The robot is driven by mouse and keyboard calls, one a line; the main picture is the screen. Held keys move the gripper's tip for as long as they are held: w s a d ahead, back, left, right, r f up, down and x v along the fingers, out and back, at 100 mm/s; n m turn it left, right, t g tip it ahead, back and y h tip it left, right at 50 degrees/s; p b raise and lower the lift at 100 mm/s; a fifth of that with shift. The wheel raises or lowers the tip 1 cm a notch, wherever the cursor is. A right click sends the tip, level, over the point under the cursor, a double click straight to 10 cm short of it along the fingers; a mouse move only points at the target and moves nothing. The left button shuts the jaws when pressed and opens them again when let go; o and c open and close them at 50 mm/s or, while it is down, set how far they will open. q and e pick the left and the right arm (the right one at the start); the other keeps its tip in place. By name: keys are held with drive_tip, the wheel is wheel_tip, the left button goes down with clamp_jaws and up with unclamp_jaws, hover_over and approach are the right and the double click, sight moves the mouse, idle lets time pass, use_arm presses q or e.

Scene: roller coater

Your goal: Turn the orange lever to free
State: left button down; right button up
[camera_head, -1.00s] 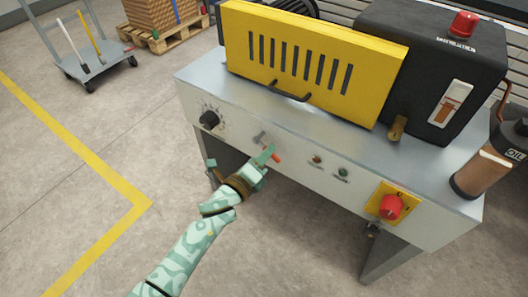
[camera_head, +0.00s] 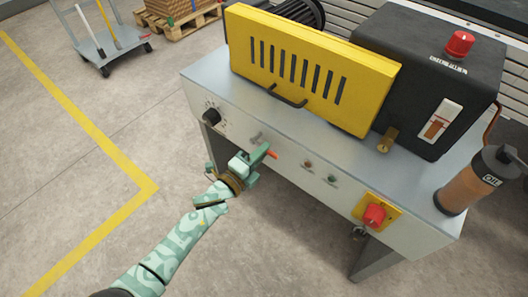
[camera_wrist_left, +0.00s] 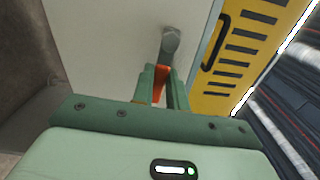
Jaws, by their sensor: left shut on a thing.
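The orange lever (camera_head: 271,154) is on the grey front panel of the machine, and only its orange end shows past my left gripper in the head view. My left gripper (camera_head: 264,151) is shut on the lever. In the left wrist view the two green fingers (camera_wrist_left: 161,84) stand on either side of the orange lever (camera_wrist_left: 161,80), which joins a grey metal pivot (camera_wrist_left: 170,40). Part of the lever is hidden by the fingers. My right gripper is not in view.
On the same panel are a black knob (camera_head: 212,117) to the left, small red and green buttons, and a red knob (camera_head: 374,215) on a yellow plate to the right. A yellow slotted guard (camera_head: 300,75) with a handle sits above. An oil bottle (camera_head: 470,183) stands at right.

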use_arm(q)
drive_tip(key=shift+a+n, duration=0.15)
drive_tip(key=shift+n, duration=0.45)
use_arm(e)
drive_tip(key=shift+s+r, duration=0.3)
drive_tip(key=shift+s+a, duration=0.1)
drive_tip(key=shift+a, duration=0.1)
use_arm(q)
drive_tip(key=c, duration=1.4)
unclamp_jaws()
drive_tip(key=shift+r, duration=0.1)
drive_tip(key=shift+s+p, duration=0.15)
drive_tip(key=shift+p, duration=0.2)
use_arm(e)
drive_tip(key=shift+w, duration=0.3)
use_arm(q)
drive_tip(key=p+v, duration=0.4)
drive_tip(key=v, duration=1.2)
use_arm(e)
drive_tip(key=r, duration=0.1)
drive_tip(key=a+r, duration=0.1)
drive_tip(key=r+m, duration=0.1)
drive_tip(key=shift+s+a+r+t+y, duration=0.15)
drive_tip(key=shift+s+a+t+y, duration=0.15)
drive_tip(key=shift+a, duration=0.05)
